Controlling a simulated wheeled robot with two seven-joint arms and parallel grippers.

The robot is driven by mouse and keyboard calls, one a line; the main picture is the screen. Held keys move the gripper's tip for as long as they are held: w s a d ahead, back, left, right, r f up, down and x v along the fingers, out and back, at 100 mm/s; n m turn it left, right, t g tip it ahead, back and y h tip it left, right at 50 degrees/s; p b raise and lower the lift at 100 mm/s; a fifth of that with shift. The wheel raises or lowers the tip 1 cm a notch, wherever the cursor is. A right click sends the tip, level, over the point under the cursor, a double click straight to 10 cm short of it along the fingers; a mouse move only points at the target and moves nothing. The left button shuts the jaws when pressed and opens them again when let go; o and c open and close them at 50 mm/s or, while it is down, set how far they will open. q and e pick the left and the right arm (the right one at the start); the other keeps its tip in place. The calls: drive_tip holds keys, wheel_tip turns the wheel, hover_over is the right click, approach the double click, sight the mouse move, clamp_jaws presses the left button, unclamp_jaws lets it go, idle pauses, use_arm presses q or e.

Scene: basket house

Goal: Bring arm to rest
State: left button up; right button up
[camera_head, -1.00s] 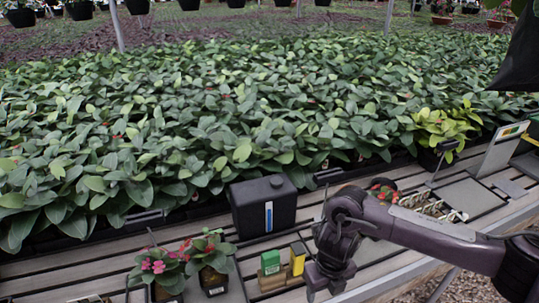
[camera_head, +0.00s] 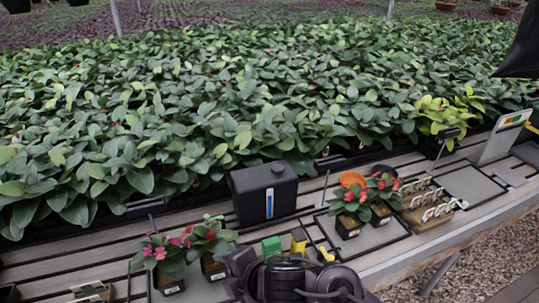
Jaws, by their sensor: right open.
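My right arm, dark purple-grey, is folded close in at the bottom centre of the head view. My right gripper (camera_head: 240,272) is at its left end, in front of the bench's near edge. It is open, with nothing seen in it; its fingertips are partly hidden by the frame edge and the arm. My left gripper is not in view.
A slatted bench (camera_head: 420,238) holds a black canister (camera_head: 262,192), red-flowered pots (camera_head: 350,209), a tray of white hooked tags (camera_head: 432,208) and a grey panel (camera_head: 502,137). Yellow pieces (camera_head: 299,242) stand close behind my arm. Dense foliage fills the back. Gravel lies at lower right.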

drive_tip(key=s+d+f+m+g+h, duration=0.15)
drive_tip(key=s+d+m, duration=0.25)
drive_tip(key=d+m, duration=0.45)
drive_tip(key=s+d+f+m+h, duration=0.2)
drive_tip(key=s+d+m+h, duration=0.1)
drive_tip(key=d+m, duration=0.55)
drive_tip(key=s+d+f+m+g+h, duration=0.1)
drive_tip(key=s+d+m+h, duration=0.25)
drive_tip(key=d+m, duration=0.55)
wheel_tip(320, 180, down, 30)
drive_tip(key=s+d+n+g, duration=0.2)
drive_tip(key=s+d+f, duration=0.2)
drive_tip(key=s+f, duration=0.7)
drive_tip(key=s+d+f, duration=0.1)
drive_tip(key=s+f, duration=0.9)
drive_tip(key=shift+s+d+n+g, duration=0.25)
drive_tip(key=shift+d+n+g, duration=0.05)
drive_tip(key=shift+d+g, duration=0.05)
